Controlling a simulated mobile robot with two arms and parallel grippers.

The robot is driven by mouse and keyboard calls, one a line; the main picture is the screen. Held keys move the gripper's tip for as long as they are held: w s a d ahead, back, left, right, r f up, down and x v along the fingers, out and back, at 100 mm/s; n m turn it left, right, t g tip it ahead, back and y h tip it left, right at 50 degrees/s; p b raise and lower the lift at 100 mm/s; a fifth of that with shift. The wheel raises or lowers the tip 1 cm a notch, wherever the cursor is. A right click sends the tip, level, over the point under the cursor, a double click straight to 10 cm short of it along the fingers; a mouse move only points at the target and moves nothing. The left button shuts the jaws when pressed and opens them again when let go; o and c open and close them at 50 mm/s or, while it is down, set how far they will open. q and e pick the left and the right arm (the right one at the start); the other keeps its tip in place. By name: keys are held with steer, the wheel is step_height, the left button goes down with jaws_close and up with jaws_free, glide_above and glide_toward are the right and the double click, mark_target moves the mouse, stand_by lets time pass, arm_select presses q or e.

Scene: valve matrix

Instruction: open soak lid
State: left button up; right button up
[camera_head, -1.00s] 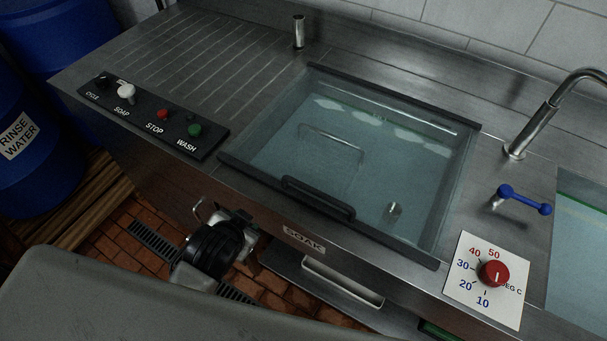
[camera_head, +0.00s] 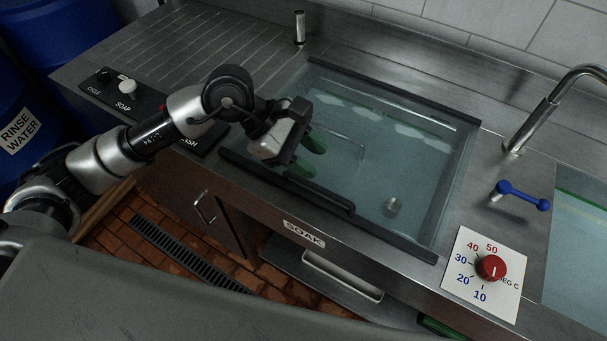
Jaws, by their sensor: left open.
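The soak basin is covered by a clear lid (camera_head: 375,150) with a dark frame, and it lies flat and shut over the water. A dark bar handle (camera_head: 325,197) runs along the lid's front edge. The SOAK label (camera_head: 303,234) is on the counter front below it. My left gripper (camera_head: 308,157) is open, with green fingertips, above the front left part of the lid, behind and left of the handle. My right gripper is not in view.
A control panel (camera_head: 125,87) sits at the left, partly behind my left arm. A blue lever (camera_head: 522,198), a tap (camera_head: 535,120) and a red temperature dial (camera_head: 490,268) are at the right. Blue barrels (camera_head: 20,130) stand at the far left.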

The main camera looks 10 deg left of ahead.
mark_target(306, 182)
arm_select(q)
steer(key=w+a+f+m+y, duration=0.1)
steer(key=w+a+y, duration=0.1)
steer(key=a+y, duration=0.3)
steer(key=shift+t+h, duration=0.4)
steer(key=p+x, duration=0.1)
steer(key=x, duration=0.2)
steer(key=p+x, duration=0.1)
steer(key=x, duration=0.2)
steer(key=a+x, duration=0.1)
steer(key=x, duration=0.2)
steer(key=shift+w+d+f+p, duration=0.1)
steer(key=shift+f+p, duration=0.2)
steer(key=shift+p, duration=0.1)
steer(key=shift+d+f, duration=0.3)
steer(key=shift+f, duration=0.4)
jaws_close()
